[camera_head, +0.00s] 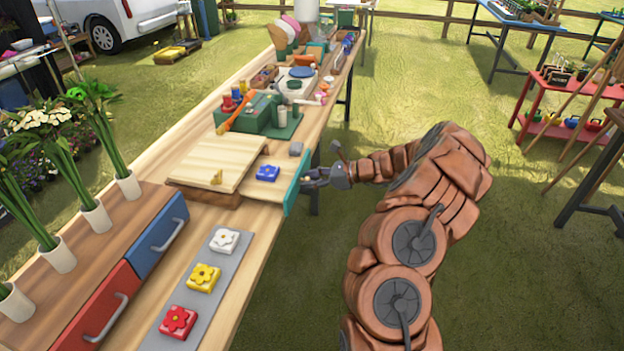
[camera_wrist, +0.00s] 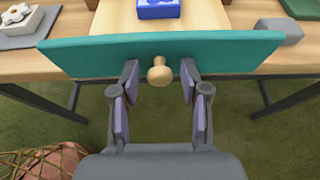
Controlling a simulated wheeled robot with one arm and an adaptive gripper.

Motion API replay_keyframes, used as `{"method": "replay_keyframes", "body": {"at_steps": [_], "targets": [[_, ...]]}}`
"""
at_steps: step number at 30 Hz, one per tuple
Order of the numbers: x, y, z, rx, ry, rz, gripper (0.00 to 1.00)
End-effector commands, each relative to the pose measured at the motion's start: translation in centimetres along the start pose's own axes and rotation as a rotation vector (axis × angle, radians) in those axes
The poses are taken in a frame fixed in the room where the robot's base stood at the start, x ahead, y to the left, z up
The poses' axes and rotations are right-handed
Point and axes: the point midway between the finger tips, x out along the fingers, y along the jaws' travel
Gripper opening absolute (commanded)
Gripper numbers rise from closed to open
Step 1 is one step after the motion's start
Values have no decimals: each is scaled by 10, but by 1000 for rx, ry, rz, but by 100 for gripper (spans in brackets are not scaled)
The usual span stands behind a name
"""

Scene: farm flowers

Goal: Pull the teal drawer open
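The teal drawer front (camera_head: 294,184) is on the right edge of the long wooden table, and in the wrist view it is a wide teal panel (camera_wrist: 225,50). A round wooden knob (camera_wrist: 160,72) stands out from its middle. My gripper (camera_head: 308,177) is at the drawer front from the right. In the wrist view, my gripper (camera_wrist: 160,80) is open, with one finger on each side of the knob and gaps on both sides. A blue flower block (camera_head: 267,173) lies in the drawer behind the front; it also shows in the wrist view (camera_wrist: 158,8).
A grey strip (camera_head: 222,262) with white, yellow and red flower blocks lies nearer on the table. A blue drawer (camera_head: 160,235) and a red drawer (camera_head: 100,310) are at left. A grey block (camera_head: 296,148) sits beside the teal front.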

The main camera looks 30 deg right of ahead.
Motion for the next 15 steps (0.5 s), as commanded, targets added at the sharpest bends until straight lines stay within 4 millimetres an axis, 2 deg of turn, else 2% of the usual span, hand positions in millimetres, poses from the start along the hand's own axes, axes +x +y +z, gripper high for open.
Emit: {"method": "replay_keyframes", "body": {"at_steps": [10,15], "targets": [[-2,0,0,0,0,-1,50],[-18,-1,0,-1,-1,-2,50]]}}
